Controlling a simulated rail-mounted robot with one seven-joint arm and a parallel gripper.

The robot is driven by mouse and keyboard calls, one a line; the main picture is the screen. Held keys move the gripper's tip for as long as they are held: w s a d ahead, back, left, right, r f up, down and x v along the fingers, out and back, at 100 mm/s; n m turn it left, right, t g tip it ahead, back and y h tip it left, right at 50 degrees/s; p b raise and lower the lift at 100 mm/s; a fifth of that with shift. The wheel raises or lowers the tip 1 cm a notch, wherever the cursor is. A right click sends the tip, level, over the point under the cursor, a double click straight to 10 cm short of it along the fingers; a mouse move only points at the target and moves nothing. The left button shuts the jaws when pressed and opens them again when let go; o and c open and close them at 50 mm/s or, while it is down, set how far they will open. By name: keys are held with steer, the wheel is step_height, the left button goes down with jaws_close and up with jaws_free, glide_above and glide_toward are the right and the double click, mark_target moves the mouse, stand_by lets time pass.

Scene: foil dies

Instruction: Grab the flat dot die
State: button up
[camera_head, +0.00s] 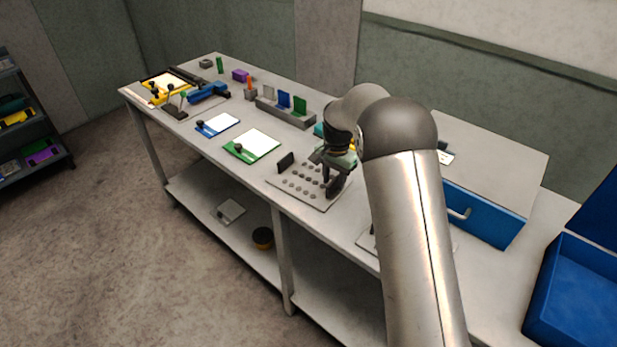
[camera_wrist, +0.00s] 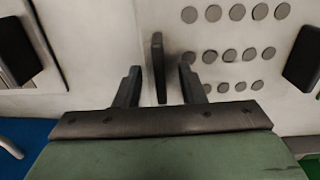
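The flat dot die, a pale plate with rows of grey round dots (camera_head: 311,203), lies on the bench near its front edge. It also shows at the right of the wrist view (camera_wrist: 225,35). One black upright handle (camera_head: 285,161) stands at its left end in the head view; it shows at the far right of the wrist view (camera_wrist: 303,60). My gripper (camera_head: 334,186) is low over the die's other end. In the wrist view its open fingers (camera_wrist: 158,86) stand either side of a second dark upright handle (camera_wrist: 158,62), with gaps visible on both sides.
Another plate with a dark block (camera_wrist: 18,50) lies close by at the left of the wrist view. A green-edged plate (camera_head: 252,146) and a blue-edged plate (camera_head: 217,124) lie further along the bench. A blue drawer box (camera_head: 485,215) stands right of my arm.

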steer(key=shift+f, duration=0.7)
jaws_close()
steer(key=shift+r, duration=0.15)
stand_by(0.8)
